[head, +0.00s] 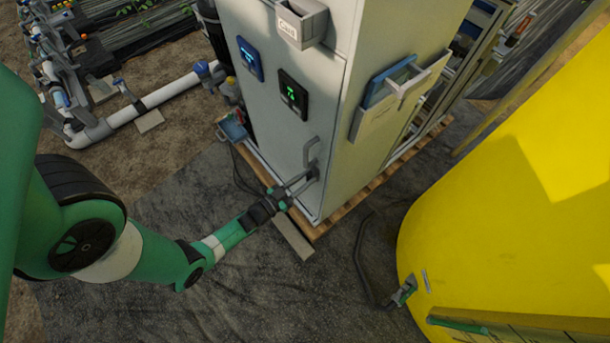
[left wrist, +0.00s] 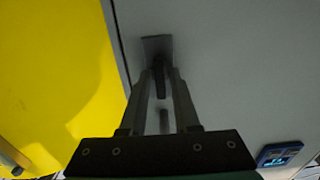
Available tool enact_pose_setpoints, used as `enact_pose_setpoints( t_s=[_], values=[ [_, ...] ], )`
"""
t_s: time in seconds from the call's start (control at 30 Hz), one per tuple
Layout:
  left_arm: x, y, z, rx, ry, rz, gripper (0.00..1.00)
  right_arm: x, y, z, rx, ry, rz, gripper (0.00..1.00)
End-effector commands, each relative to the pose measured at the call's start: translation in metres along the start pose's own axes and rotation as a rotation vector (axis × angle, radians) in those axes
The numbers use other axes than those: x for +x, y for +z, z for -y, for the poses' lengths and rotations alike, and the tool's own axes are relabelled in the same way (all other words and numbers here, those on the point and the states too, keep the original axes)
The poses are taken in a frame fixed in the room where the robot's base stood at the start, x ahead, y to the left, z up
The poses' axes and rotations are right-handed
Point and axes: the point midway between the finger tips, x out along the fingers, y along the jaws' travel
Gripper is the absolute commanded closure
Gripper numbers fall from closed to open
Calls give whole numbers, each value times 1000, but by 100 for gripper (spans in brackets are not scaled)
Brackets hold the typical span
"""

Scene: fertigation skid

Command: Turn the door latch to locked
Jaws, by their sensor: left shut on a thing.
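The grey cabinet door (head: 290,130) has a grey pull handle (head: 311,150) near its lower right edge. My left gripper (head: 308,177) reaches the door just below that handle. In the left wrist view, its two fingers (left wrist: 160,82) are shut on the dark latch lever (left wrist: 158,74), which stands out from a small grey plate (left wrist: 157,44) on the door. In the head view the fingers mostly hide the latch. I cannot read any locked or unlocked marking. My right gripper is not in view.
The cabinet stands on a wooden pallet (head: 341,218). A large yellow tank (head: 500,190) stands to the right, with a dark hose (head: 360,265) on the floor beside it. Two display panels (head: 293,95) and an open bin (head: 301,24) are higher on the cabinet. White pipework (head: 160,95) lies to the left.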

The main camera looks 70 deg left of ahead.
Motion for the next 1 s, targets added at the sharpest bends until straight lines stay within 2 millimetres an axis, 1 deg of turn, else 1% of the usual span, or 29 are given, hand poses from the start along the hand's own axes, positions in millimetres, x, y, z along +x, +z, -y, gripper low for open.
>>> enact_pose_setpoints(
  t_s=[0.4, 0.43, 0.5, 0.83, 0.93, 1.0],
  values=[
    [0, 0, 0, -10, 0, -2, 100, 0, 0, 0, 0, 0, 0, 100],
    [0, 0, 0, -10, 0, -2, 67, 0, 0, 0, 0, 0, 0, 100],
    [0, 0, 0, -9, 0, -2, 55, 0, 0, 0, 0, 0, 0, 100],
    [-2, 0, 0, -8, -1, 0, 55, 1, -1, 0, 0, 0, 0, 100],
    [-12, -1, 2, -9, -4, 2, 55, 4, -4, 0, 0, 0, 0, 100],
    [-26, -2, 1, -9, -6, 4, 55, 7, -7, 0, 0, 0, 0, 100]
  ],
)
